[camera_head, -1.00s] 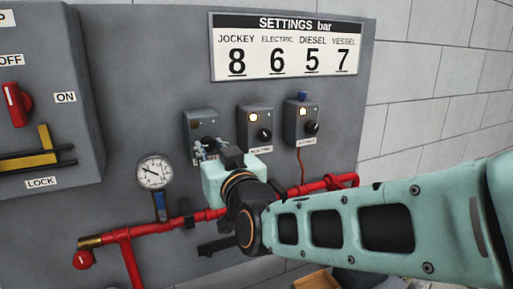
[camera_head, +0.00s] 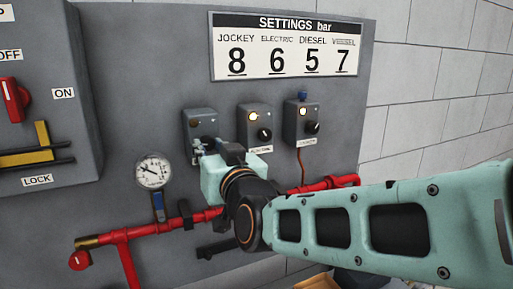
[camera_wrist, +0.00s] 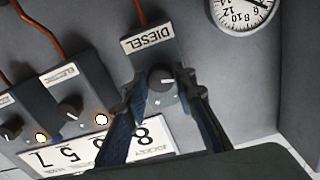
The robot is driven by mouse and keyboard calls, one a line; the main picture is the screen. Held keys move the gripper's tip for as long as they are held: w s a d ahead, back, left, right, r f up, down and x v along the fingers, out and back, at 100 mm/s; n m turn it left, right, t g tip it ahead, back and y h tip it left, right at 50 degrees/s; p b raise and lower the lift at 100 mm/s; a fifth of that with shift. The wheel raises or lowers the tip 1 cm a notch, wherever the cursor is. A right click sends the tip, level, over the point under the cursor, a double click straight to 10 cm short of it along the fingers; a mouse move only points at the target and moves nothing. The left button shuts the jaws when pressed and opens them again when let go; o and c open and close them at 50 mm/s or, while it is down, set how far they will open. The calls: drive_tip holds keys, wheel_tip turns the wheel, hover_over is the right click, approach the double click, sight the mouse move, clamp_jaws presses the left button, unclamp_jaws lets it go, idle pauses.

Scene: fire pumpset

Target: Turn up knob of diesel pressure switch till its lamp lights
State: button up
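The diesel pressure switch (camera_wrist: 150,48) is a grey box with a DIESEL label, upside down in the wrist view. In the head view its box (camera_head: 201,122) is the leftmost of three, and its lamp looks unlit. Its black round knob (camera_wrist: 161,78) has a pale pointer mark. My gripper (camera_wrist: 162,86) has one fingertip on each side of the knob, close against it, with no clear gap visible. In the head view my gripper (camera_head: 205,148) reaches the lower part of this box and hides the knob and label.
Two neighbouring switch boxes, electric (camera_head: 255,124) and another (camera_head: 301,122), have lit lamps. A settings sign (camera_head: 287,47) hangs above, showing 5 under DIESEL. A pressure gauge (camera_head: 153,171) is left of the switches. A red pipe (camera_head: 190,218) runs below my gripper.

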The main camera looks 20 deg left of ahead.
drive_tip(key=o, duration=0.4)
drive_tip(key=v, duration=1.2)
idle(0.7)
